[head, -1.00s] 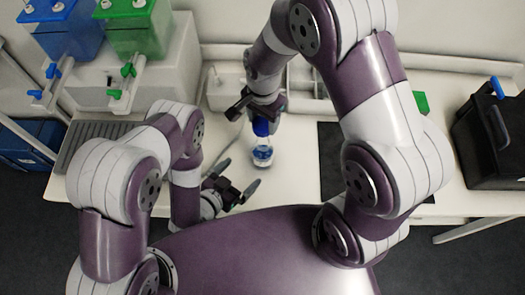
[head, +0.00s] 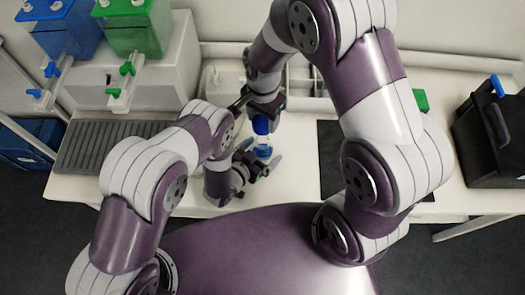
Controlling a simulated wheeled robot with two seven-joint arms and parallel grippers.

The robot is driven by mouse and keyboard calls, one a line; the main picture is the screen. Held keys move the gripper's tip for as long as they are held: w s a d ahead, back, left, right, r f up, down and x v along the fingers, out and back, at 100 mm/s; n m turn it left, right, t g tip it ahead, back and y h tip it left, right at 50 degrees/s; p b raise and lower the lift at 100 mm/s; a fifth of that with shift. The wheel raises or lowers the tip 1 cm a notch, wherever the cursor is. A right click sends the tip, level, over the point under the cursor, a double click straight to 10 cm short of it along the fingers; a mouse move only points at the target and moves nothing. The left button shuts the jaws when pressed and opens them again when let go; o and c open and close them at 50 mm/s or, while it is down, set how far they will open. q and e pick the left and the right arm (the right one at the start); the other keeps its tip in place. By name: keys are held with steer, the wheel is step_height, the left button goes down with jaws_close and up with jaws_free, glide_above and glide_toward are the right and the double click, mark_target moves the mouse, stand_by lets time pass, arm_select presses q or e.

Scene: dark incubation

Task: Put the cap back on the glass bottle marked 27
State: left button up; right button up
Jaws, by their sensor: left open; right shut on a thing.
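The glass bottle (head: 264,150) stands upright on the white bench, with blue showing on it. Its marking is too small to read. A blue cap (head: 261,126) is at the top of the bottle, under my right gripper (head: 262,112), which is shut on it. I cannot tell whether the cap touches the bottle's neck. My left gripper (head: 262,164) is open beside the lower part of the bottle, with its fingers reaching towards either side of it. Part of the bottle is hidden by this gripper.
A blue tank (head: 68,35) and a green tank (head: 140,30) with taps stand at the back left, above a grey drain grate (head: 100,148). A dark mat (head: 332,160) lies right of the bottle. A black bin (head: 492,140) stands at the far right.

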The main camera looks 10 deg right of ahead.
arm_select(q)
steer(key=shift+d, duration=0.1)
steer(key=c, duration=1.5)
arm_select(e)
steer(key=shift+f, duration=2.5)
steer(key=shift+f, duration=0.9)
steer(key=shift+f, duration=0.5)
